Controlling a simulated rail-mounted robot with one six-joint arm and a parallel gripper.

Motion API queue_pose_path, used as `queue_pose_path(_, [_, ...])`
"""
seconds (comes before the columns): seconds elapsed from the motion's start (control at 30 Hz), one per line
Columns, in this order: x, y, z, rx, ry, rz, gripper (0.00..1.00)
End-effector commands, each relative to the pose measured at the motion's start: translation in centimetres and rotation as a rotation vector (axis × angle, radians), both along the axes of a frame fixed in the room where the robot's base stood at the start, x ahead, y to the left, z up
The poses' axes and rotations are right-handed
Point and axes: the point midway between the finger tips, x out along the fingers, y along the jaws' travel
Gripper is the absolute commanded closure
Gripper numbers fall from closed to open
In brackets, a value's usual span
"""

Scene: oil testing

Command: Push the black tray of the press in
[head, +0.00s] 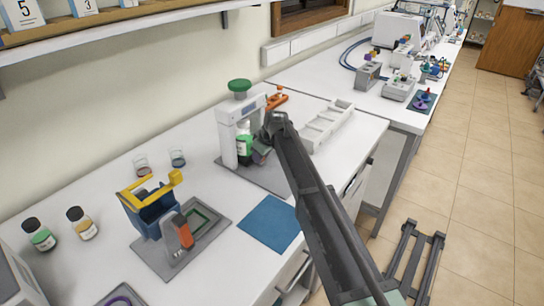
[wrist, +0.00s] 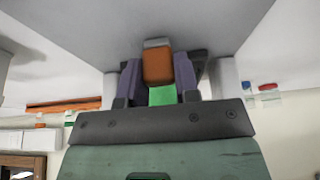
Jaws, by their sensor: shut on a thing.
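A white upright press-like frame (head: 227,135) with a green knob (head: 240,86) on top stands on a grey base plate at the back of the bench. A bottle with a green label (head: 244,147) is inside it. My gripper (head: 260,151) is at the frame's right side. In the wrist view my gripper (wrist: 160,80) is shut on an orange piece (wrist: 158,65), with a bright green patch below it. A large grey surface lies close beyond the fingers. I cannot clearly make out the black tray; my gripper and arm may hide it.
A blue device with a yellow handle (head: 153,189) and an orange block stands at front left. A white compartment tray (head: 325,126) lies right of my arm. A blue mat (head: 270,223) is in front.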

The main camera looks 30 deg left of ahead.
Motion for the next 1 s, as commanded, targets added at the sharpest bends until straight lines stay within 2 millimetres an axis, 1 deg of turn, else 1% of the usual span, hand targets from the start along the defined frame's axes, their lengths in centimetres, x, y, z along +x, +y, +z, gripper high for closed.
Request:
queue_pose_path(0.03, [0.04,0.38,0.00,0.001,-0.001,0.000,1.00])
queue_pose_path(0.13, [-0.01,0.69,0.01,0.001,-0.001,-0.001,1.00])
queue_pose_path(0.47, [0.04,0.90,0.07,0.004,-0.002,-0.002,1.00])
queue_pose_path(0.5, [0.04,0.91,0.07,0.004,-0.002,-0.002,0.64])
queue_pose_path(0.63, [0.01,0.82,0.05,0.003,-0.001,-0.001,0.45])
queue_pose_path(0.9, [-0.04,0.69,0.11,0.001,-0.001,-0.001,0.45])
queue_pose_path(1.0, [-0.10,0.47,0.87,0.000,-0.001,-0.001,0.45])
